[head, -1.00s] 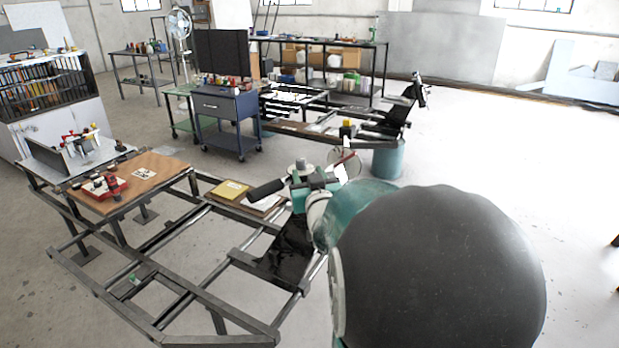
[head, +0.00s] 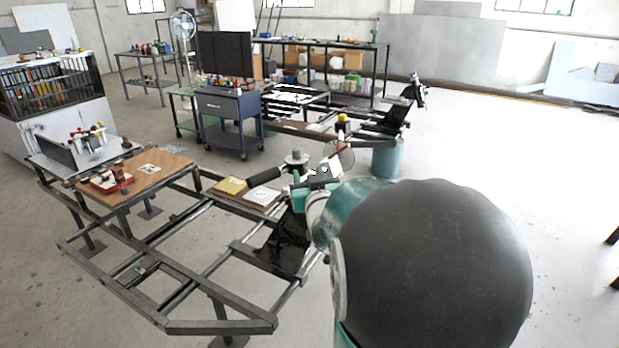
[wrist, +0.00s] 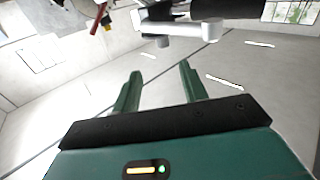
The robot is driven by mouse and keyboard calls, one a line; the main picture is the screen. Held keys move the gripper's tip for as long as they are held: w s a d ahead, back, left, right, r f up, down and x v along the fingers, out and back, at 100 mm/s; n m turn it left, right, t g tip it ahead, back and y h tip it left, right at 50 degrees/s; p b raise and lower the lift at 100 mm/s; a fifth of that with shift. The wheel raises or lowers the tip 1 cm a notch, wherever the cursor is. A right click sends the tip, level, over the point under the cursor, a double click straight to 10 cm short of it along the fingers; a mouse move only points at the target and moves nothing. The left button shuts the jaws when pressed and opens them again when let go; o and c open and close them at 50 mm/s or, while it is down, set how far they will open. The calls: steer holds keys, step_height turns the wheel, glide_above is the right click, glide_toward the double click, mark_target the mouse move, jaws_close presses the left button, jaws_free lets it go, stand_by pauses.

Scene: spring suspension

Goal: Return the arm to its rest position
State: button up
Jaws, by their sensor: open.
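My gripper (wrist: 160,92) shows in the wrist view as two green fingers set well apart, with nothing between them. Pale floor and wall show beyond the fingertips. In the head view my arm, with a large dark rounded part and green links, fills the lower right. There it reaches over the near end of the metal frame, and my fingers cannot be made out clearly.
A metal tube frame (head: 218,326) spans the lower left. A wooden board (head: 150,172) with a red tool (head: 108,181) lies on it. A blue cart (head: 226,106) and a teal drum (head: 386,158) stand behind. Open floor (head: 510,150) lies to the right.

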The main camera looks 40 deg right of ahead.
steer(key=s+a+f+n+g+y, duration=0.1)
steer(key=s+a+g+y, duration=0.1)
steer(key=a, duration=0.7)
steer(key=s+a+n+g+y, duration=0.1)
steer(key=a+g+y, duration=0.15)
steer(key=a, duration=0.55)
steer(key=s+a+f+n+g+y, duration=0.3)
steer(key=s+a+g, duration=0.3)
steer(key=s+a, duration=0.9)
steer(key=shift+s+f+y, duration=0.35)
steer(key=shift+s+y, duration=0.3)
steer(key=shift+s, duration=0.4)
